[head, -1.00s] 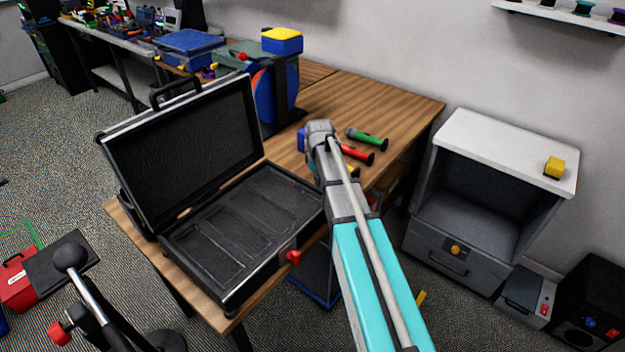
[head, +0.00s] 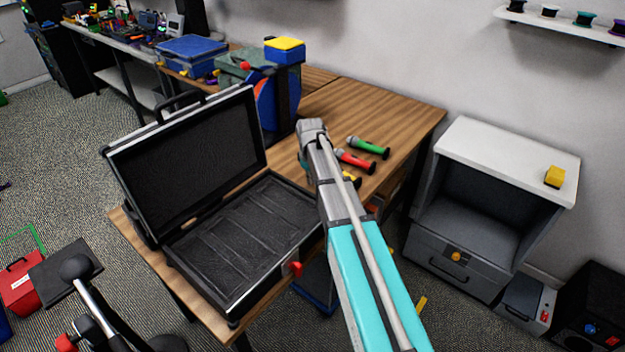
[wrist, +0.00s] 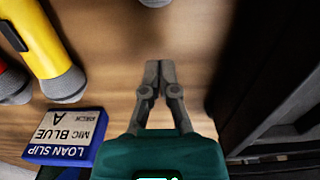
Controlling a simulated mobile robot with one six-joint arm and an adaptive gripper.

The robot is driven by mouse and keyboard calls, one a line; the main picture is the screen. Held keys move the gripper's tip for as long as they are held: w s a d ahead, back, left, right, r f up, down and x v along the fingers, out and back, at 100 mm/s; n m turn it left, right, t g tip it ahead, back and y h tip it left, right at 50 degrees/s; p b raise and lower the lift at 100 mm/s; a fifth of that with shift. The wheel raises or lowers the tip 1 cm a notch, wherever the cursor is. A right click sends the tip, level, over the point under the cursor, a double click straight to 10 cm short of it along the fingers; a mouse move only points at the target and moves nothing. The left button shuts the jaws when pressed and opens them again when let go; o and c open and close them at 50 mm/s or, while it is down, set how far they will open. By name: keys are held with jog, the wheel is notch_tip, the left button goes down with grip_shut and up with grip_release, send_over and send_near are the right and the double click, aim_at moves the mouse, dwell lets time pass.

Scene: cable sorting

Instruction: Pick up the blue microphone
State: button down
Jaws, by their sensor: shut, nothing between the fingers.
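I cannot make out a blue microphone in either view. A grey rounded end (wrist: 155,3) shows at the top edge of the wrist view; its body is out of frame. My gripper (wrist: 158,70) is shut and empty over the wooden table. A blue block (wrist: 65,137) with a label reading "LOAN SLIP MIC BLUE RACK A" lies to its left. In the head view my arm hides the gripper and the table beneath it.
A yellow microphone (wrist: 42,45) and a red microphone (wrist: 12,84) lie left of my gripper. A green microphone (head: 368,147) lies farther back. The open black case (head: 240,240) stands beside the gripper, at right in the wrist view.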

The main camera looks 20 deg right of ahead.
notch_tip(320, 180, up, 7)
jog(key=p, duration=0.6)
jog(key=shift+r+p, duration=0.2)
jog(key=shift+p, duration=0.2)
jog(key=shift+s, duration=0.1)
jog(key=s+a+m, duration=0.2)
jog(key=s+m, duration=0.1)
jog(key=s, duration=0.8)
jog(key=s+a+m, duration=0.2)
jog(key=s+m, duration=0.2)
jog(key=s, duration=0.8)
jog(key=c, duration=1.3)
grip_release()
jog(key=shift+a, duration=0.1)
jog(key=shift+c, duration=0.2)
